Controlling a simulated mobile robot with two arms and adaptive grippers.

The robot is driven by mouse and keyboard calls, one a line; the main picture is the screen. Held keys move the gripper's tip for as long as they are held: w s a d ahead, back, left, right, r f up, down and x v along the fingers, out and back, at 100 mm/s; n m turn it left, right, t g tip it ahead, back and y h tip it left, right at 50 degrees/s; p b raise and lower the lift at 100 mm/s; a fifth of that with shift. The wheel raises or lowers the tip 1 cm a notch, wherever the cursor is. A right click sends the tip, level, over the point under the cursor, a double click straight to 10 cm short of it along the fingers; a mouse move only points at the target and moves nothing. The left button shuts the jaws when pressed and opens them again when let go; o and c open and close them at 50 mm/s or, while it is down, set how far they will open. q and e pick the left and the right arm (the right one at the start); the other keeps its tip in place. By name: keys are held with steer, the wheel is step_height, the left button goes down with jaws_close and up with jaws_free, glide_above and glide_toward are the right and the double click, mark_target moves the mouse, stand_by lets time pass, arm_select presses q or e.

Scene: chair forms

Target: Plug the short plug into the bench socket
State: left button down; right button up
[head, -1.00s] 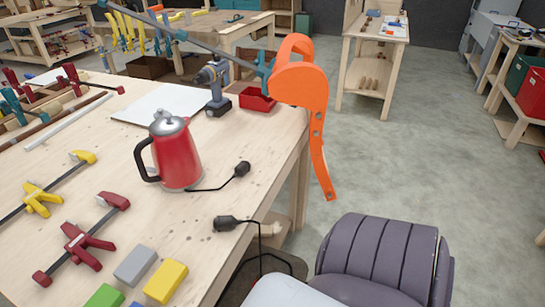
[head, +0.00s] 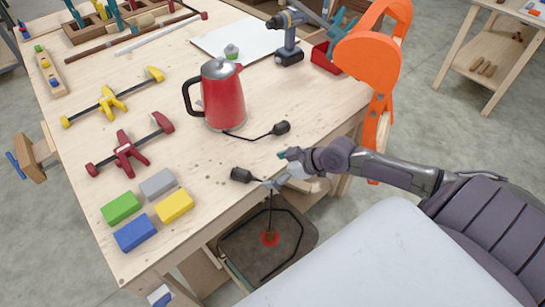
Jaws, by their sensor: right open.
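The short plug (head: 281,128) is a black end on the short cord of the red kettle (head: 222,98), lying on the bench top near its right edge. A second black connector, which looks like the bench socket (head: 241,175), lies nearer to me; its cord runs over the bench edge and down. The two ends are apart. My right gripper (head: 277,169) is open at the bench edge, just right of the socket and below the plug. I cannot see anything between its fingers. My left gripper is not in view.
Coloured blocks (head: 174,206) and red and yellow clamps (head: 128,150) lie on the left of the bench. A drill (head: 287,40) and a red tray (head: 326,58) stand behind the kettle. An orange chair form (head: 370,62) stands at the bench's right edge.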

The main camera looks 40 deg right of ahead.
mark_target(248, 175)
steer(key=shift+y, duration=0.3)
steer(key=b+x, duration=0.2)
steer(key=x, duration=0.1)
steer(key=b+x, duration=0.2)
steer(key=x, duration=0.1)
steer(key=b+x, duration=0.3)
steer(key=shift+w+a, duration=0.25)
steer(key=shift+a, duration=0.35)
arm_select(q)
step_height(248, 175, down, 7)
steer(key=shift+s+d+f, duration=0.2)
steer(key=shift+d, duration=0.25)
arm_select(e)
steer(key=shift+w+a+f, duration=0.35)
steer(key=shift+w, duration=0.1)
jaws_close()
